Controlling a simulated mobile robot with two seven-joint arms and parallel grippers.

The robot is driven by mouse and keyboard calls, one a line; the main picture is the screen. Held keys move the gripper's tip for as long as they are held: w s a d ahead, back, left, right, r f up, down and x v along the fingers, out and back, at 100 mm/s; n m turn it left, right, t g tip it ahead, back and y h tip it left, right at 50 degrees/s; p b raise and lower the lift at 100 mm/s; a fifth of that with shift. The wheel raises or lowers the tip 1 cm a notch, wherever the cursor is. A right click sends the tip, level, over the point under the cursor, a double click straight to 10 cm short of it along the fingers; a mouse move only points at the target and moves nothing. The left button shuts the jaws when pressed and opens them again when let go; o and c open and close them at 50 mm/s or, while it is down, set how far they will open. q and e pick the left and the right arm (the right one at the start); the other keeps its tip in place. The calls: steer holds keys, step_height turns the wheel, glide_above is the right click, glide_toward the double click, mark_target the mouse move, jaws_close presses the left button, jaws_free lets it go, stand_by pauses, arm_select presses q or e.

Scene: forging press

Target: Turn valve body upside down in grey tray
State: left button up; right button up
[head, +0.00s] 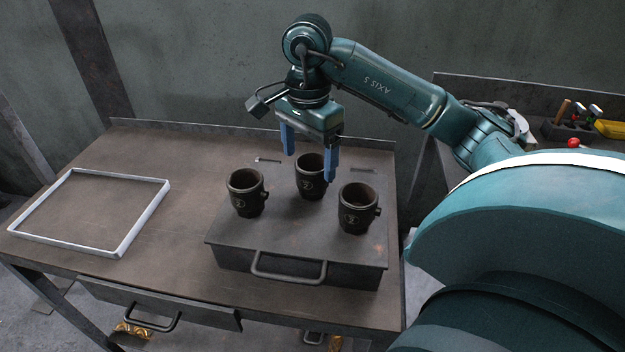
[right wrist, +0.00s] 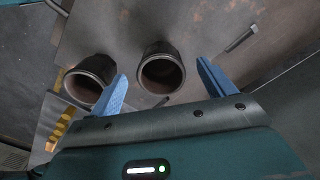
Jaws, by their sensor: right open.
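Three dark, cup-shaped valve bodies stand mouth up on a flat dark box lid: one at left (head: 246,193), one at the back (head: 311,178) and one at right (head: 357,209). Each has a short side stub or a pale mark showing. The grey tray (head: 145,217), a pale thin-rimmed rectangle, lies empty at the table's left. My right gripper (head: 311,164) is open over the back valve body, its blue fingers on either side of the rim. In the right wrist view one hollow mouth (right wrist: 162,72) shows between the fingers. My left gripper is not in view.
The box (head: 300,257) has a front handle and stands on the brown table (head: 180,235). Table space between tray and box is clear. A drawer (head: 160,305) hangs at the front. A side bench at right holds tools and a yellow item (head: 610,129).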

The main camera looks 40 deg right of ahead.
steer(key=f, duration=0.3)
steer(key=d+f, duration=0.1)
steer(key=f, duration=0.1)
steer(key=shift+f, duration=0.1)
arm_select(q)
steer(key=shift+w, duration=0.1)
arm_select(e)
steer(key=c, duration=1.2)
arm_select(q)
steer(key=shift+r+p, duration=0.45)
steer(key=shift+p, duration=0.55)
arm_select(e)
steer(key=shift+o, duration=0.2)
step_height(320, 180, up, 10)
